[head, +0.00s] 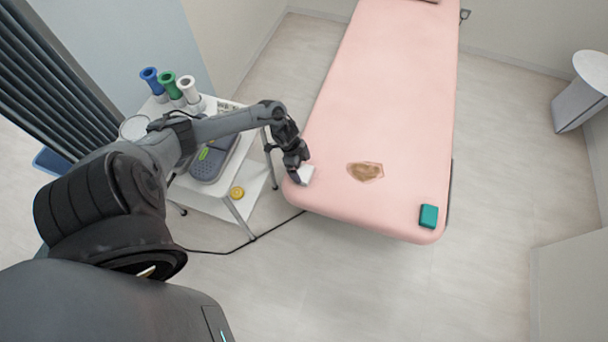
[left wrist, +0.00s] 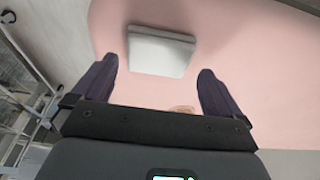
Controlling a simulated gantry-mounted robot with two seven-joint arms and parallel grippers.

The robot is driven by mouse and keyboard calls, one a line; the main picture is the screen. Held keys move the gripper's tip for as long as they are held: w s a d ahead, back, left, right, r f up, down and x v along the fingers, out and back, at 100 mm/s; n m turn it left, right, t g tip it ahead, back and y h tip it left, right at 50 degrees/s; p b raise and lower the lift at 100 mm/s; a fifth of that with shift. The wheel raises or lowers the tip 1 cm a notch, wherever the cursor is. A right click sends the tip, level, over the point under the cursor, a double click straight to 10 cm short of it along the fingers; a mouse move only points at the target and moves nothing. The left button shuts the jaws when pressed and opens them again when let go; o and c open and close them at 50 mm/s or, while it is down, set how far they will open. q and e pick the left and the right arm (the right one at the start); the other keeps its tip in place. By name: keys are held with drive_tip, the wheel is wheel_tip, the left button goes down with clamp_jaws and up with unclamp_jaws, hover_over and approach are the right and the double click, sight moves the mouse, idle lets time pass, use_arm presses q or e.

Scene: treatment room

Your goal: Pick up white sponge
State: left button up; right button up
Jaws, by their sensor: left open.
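The white sponge (head: 306,175) lies on the pink treatment bed (head: 385,75), close to its near left corner. In the left wrist view the sponge (left wrist: 161,52) is a pale block just ahead of the fingertips and between their lines. My left gripper (head: 297,172) is at the sponge in the head view and hides part of it. In the left wrist view my left gripper (left wrist: 158,78) is open, with a finger on either side and nothing held. Whether a finger touches the sponge I cannot tell. My right gripper is not in view.
A brown stain (head: 366,172) and a teal block (head: 428,216) are on the bed to the right. A white trolley (head: 225,205) with a grey device (head: 212,160) and colored holders stands left of the bed. A black cable (head: 225,251) runs along the floor.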

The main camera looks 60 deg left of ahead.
sight(303, 173)
use_arm(q)
drive_tip(key=b+x, duration=0.1)
drive_tip(key=x, duration=0.2)
drive_tip(key=shift+s+f, duration=0.1)
drive_tip(key=shift+f, duration=0.2)
drive_tip(key=shift+c, duration=0.2)
drive_tip(key=c, duration=0.7)
drive_tip(key=shift+c, duration=0.2)
drive_tip(key=shift+r, duration=0.2)
drive_tip(key=shift+r+p, duration=0.35)
drive_tip(key=shift+r, duration=0.2)
drive_tip(key=r+p, duration=0.1)
drive_tip(key=d+r+p, duration=0.1)
drive_tip(key=r, duration=0.1)
drive_tip(key=shift+s+d+r, duration=0.1)
drive_tip(key=shift+r, duration=0.25)
drive_tip(key=s+d+r+p, duration=0.2)
drive_tip(key=d+r, duration=0.4)
drive_tip(key=d, duration=0.4)
drive_tip(key=shift+s+p, duration=0.25)
drive_tip(key=shift+p, duration=0.35)
